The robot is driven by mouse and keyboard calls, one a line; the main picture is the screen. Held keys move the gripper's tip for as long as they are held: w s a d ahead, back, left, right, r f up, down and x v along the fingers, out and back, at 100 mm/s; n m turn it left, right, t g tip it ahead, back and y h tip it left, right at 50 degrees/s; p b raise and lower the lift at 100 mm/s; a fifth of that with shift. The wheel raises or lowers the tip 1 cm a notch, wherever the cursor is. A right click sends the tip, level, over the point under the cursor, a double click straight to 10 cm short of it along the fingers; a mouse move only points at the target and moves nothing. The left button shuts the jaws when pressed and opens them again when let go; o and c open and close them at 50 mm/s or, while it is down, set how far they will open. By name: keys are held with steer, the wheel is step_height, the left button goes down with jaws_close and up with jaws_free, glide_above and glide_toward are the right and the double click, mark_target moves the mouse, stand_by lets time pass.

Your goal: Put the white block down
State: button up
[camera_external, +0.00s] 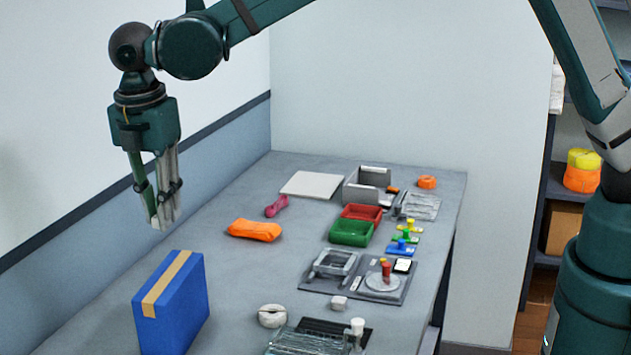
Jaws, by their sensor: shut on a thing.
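My gripper (161,220) points down at the left, high over the table's left side, behind the blue box. Its fingers are shut on the white block (158,222), of which only a small pale patch shows between the fingertips. The fingers hide most of it, so its shape and tilt cannot be told. The gripper is clear of the grey table (235,285).
A tall blue box (172,305) with a tan strip stands below the gripper. An orange pouch (254,230) and a pink item (276,206) lie right of it.

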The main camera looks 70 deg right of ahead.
stand_by(0.3)
glide_above(170, 274)
steer(key=shift+a+f, duration=0.15)
steer(key=shift+f, duration=1.45)
steer(key=shift+a+f, duration=0.15)
steer(key=shift+f, duration=1.4)
steer(key=shift+f, duration=0.1)
steer(key=shift+f+p, duration=0.3)
steer(key=shift+f, duration=1.45)
steer(key=shift+f, duration=0.15)
steer(key=o, duration=0.7)
step_height(170, 274, up, 12)
steer(key=a, duration=0.1)
steer(key=shift+a, duration=0.25)
